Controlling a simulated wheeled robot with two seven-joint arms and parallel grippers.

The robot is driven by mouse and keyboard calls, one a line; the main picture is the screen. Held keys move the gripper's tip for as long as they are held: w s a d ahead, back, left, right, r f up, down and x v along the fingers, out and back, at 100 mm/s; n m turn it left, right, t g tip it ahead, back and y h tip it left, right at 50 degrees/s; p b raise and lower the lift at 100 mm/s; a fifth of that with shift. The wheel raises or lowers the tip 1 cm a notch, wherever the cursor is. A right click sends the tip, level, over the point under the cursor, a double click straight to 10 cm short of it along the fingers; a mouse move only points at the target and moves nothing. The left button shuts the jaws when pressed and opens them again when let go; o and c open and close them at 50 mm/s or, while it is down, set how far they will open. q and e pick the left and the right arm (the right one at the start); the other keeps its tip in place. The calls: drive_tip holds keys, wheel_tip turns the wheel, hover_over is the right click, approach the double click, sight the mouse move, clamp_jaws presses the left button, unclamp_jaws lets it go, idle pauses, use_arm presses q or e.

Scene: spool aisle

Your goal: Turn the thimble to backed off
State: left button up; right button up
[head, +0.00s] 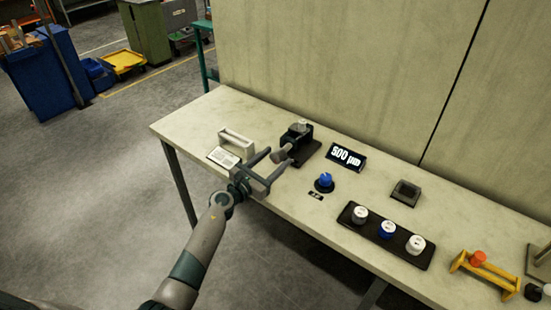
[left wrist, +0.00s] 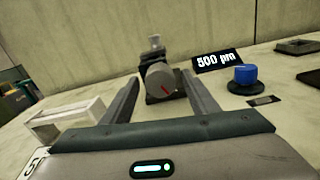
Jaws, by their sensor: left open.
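The thimble (left wrist: 160,80) is a round grey knob with a red line on its face, facing my left wrist camera. In the head view the thimble (head: 280,155) sticks out from the front of a dark stage (head: 299,137). My left gripper (head: 271,161) is open, its fingers pointing at the thimble. In the left wrist view the two fingers (left wrist: 160,84) lie left and right of the knob; I see no clear contact. A black display (head: 346,157) reads 500 µm. My right gripper is not in view.
A blue knob (head: 324,181) stands right of the stage. A dark tray (head: 375,241) holds three capped pieces, with a small grey square block (head: 405,193) behind. A white handled block (head: 236,144) stands left of my gripper. A yellow fixture (head: 487,272) is at right.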

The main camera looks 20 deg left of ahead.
use_arm(q)
drive_tip(key=shift+w+d, duration=0.1)
drive_tip(key=shift+w, duration=0.25)
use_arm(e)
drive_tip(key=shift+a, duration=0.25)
use_arm(q)
drive_tip(key=c, duration=1)
drive_tip(key=shift+c, duration=0.2)
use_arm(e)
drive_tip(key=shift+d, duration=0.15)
